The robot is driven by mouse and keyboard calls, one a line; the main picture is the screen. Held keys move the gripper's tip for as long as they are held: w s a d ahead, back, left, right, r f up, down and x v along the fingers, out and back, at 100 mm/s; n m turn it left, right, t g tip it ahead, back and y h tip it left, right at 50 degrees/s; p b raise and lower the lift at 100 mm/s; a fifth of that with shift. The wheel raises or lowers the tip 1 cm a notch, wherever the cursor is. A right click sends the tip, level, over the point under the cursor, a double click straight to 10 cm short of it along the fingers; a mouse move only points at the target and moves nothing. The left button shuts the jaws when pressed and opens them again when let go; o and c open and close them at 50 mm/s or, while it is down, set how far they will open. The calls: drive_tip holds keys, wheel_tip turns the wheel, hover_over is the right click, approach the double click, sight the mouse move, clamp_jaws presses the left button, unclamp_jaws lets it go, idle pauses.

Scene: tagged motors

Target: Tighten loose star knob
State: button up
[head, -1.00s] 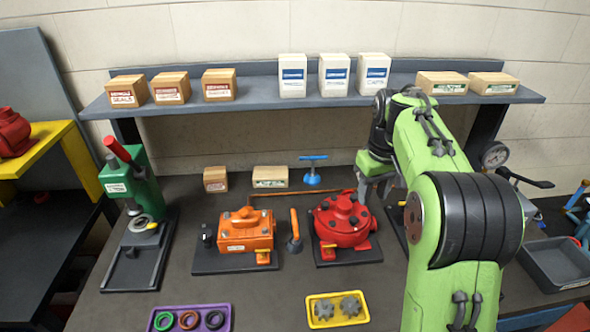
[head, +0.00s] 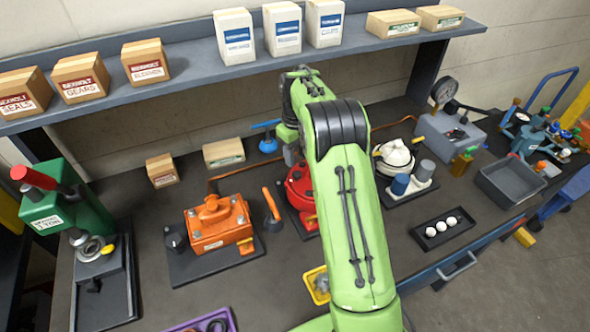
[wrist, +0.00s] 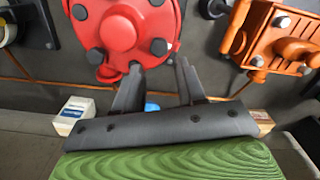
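A red pump housing (wrist: 125,30) with several dark round knobs fills the upper left of the wrist view. In the head view the red pump (head: 298,185) is partly hidden behind my arm. My gripper (wrist: 157,78) is open and empty, its two dark fingers pointing toward the red housing's near edge. One dark knob (wrist: 158,47) sits just beyond the fingertips. I see no contact with it. I cannot tell which knob is the loose star knob. In the head view my fingers are hidden by my arm.
An orange motor (head: 218,223) stands left of the red pump, with an orange-handled tool (head: 271,208) between them. A white unit (head: 396,155) is at right. A yellow tray (head: 316,284) is partly hidden by my arm. The shelf (head: 190,86) overhangs the bench's back.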

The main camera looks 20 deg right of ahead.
sight(297, 173)
drive_tip(key=f, duration=0.5)
drive_tip(key=shift+s+d+f, duration=0.1)
drive_tip(key=shift+s, duration=0.15)
drive_tip(key=shift+w+f, duration=0.15)
drive_tip(key=shift+f, duration=0.3)
clamp_jaws()
